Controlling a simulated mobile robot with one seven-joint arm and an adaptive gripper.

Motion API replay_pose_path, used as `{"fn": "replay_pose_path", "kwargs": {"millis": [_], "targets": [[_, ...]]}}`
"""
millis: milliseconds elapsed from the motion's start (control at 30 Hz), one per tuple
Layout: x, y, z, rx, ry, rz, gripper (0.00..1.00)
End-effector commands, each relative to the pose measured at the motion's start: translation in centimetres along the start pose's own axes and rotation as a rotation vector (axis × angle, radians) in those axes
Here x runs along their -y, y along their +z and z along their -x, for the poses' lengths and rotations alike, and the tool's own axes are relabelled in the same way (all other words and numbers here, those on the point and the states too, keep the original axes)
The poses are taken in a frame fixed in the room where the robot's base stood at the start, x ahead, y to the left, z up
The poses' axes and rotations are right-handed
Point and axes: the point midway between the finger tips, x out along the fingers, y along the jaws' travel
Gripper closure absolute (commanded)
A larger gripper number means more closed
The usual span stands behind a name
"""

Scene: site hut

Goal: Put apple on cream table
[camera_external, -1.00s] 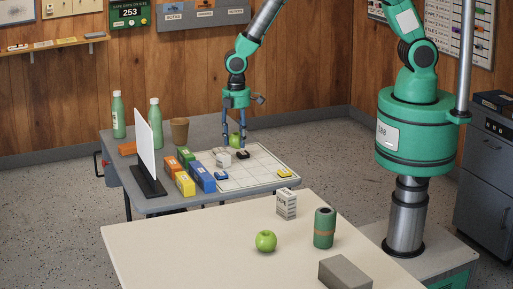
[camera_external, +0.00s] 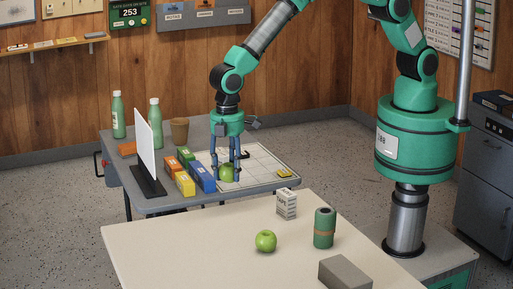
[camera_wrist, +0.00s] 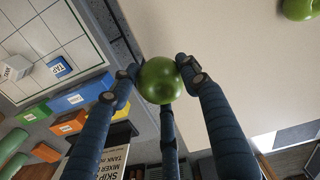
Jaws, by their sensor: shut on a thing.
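My gripper (camera_external: 226,165) is shut on a green apple (camera_external: 227,173), above the front part of the grey table. The wrist view shows the held apple (camera_wrist: 160,80) between three dark blue fingers, clear of the surfaces below. The cream table (camera_external: 160,247) stands in front of the grey table. A second green apple (camera_external: 265,241) rests on the cream table; part of it shows at the top right of the wrist view (camera_wrist: 300,8).
The cream table also holds a small printed box (camera_external: 287,204), a green cylinder (camera_external: 324,228) and a grey block (camera_external: 345,273). Its left half is clear. The grey table (camera_external: 190,202) holds coloured boxes (camera_external: 185,184), a white upright panel (camera_external: 146,147), bottles and a gridded board (camera_external: 262,165).

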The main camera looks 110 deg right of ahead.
Motion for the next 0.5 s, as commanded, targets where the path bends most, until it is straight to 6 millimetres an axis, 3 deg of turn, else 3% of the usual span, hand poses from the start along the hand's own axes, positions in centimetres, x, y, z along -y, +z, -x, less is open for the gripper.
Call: {"fn": "replay_pose_path", "kwargs": {"millis": [33,200,500], "targets": [[1.3,-0.7,0.0,0.001,0.000,0.010,0.84],[3.7,-2.1,0.5,0.000,0.000,0.021,0.84],[4.5,-2.4,0.6,0.001,0.000,0.024,0.84]]}}
